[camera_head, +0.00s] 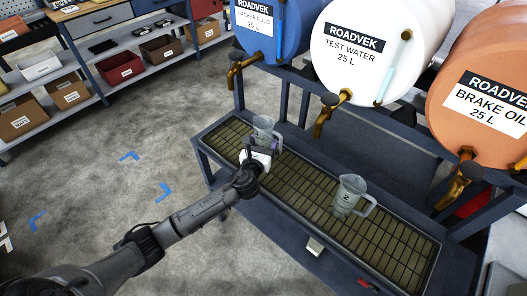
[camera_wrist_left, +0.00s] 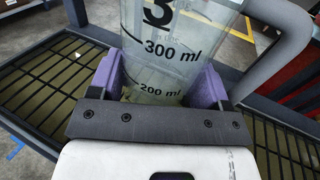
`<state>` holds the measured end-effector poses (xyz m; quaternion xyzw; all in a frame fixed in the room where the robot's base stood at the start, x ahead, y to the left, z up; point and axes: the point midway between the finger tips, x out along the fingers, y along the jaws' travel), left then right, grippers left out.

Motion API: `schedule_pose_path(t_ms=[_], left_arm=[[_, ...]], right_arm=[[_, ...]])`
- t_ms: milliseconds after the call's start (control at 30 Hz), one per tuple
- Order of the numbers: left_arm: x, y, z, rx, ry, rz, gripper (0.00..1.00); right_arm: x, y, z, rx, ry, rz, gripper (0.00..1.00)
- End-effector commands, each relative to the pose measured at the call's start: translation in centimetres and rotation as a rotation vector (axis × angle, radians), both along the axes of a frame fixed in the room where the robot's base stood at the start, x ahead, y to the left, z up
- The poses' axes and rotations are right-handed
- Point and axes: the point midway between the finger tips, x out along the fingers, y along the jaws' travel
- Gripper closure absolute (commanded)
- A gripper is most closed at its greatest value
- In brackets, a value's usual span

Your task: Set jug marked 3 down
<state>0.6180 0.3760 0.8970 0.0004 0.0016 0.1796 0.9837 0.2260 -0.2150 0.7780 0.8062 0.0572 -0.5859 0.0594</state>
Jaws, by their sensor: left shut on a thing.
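The clear jug marked 3 (camera_head: 264,127) is upright at the far left end of the drip grate, below the blue barrel. In the left wrist view the jug (camera_wrist_left: 178,45) fills the space between the purple finger pads, with its "3", 300 ml and 200 ml marks showing and its handle to the right. My left gripper (camera_head: 262,147) is shut on the jug's sides. The jug's base is hidden, so I cannot tell whether it touches the grate (camera_head: 300,180). My right gripper is not in view.
A second clear jug, marked 2 (camera_head: 349,194), stands on the grate to the right. Brass taps (camera_head: 325,115) stick out above the grate from the blue (camera_head: 270,25), white (camera_head: 375,45) and orange barrels (camera_head: 485,75). The grate between the jugs is clear.

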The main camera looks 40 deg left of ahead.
Motion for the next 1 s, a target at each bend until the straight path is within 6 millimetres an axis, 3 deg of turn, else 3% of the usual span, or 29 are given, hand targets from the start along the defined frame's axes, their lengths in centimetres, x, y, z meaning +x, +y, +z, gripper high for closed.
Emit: schedule_pose_path(t_ms=[33,133,567,600,867,1000], left_arm=[[0.0,0.0,-1.4,-0.002,0.002,0.000,0.56],[0.0,0.0,-2.4,-0.001,0.001,0.000,0.56],[0.0,0.0,-2.8,0.001,0.000,0.000,0.56],[0.0,0.0,-2.8,0.001,0.000,0.000,0.28],[0.0,0.0,-2.8,0.000,0.000,0.000,0.04],[0.0,0.0,-2.8,0.000,0.000,0.000,0.04]], right_arm=[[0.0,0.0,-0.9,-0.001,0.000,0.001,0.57],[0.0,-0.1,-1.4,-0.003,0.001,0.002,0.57],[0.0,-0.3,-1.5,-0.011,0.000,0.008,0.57],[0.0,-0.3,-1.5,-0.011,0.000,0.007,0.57],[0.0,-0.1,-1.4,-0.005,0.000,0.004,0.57],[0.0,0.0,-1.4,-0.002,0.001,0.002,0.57]])
